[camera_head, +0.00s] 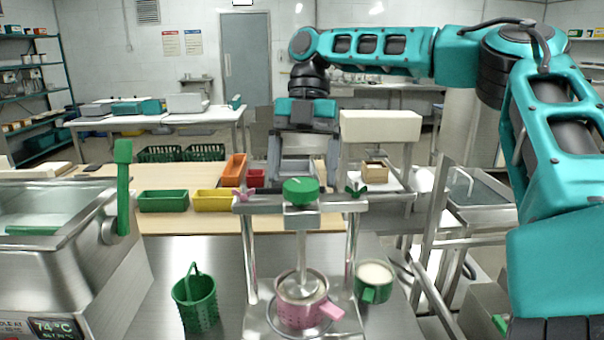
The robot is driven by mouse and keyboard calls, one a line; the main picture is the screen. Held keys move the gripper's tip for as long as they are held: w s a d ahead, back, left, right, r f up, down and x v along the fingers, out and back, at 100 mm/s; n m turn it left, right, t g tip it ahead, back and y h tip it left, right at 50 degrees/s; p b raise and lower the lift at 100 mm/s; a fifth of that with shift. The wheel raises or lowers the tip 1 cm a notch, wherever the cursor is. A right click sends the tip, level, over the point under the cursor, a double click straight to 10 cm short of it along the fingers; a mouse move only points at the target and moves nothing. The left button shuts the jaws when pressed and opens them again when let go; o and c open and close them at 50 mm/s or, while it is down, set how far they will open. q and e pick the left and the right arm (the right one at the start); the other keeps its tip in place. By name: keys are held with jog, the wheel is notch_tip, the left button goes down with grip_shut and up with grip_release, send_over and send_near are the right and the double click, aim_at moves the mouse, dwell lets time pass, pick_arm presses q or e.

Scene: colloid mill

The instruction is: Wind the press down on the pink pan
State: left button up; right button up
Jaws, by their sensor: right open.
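The press (353,240) is a metal frame with two posts, a crossbar and a green knob (301,188) on top. Its screw runs down to a round metal plate at the mouth of the pink pan (296,317); I cannot tell how deep the plate sits. The pan stands on the press base between the posts, its pink handle pointing right. My right gripper (304,180) points down with its fingers spread, just above or behind the green knob. It looks empty, and the knob hides part of the space between the fingers. My left gripper is out of view.
A green mug (374,283) with pale contents stands right of the press, and a green basket (196,300) stands left. A steel tank (60,240) with a green lever is at the left. Green, yellow (213,200) and orange bins sit behind on the wooden top.

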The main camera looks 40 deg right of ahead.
jog(key=shift+s+a+f, duration=0.15)
jog(key=shift+a+f, duration=0.05)
jog(key=shift+f, duration=0.4)
jog(key=c, duration=1.1)
jog(key=shift+o, duration=0.2)
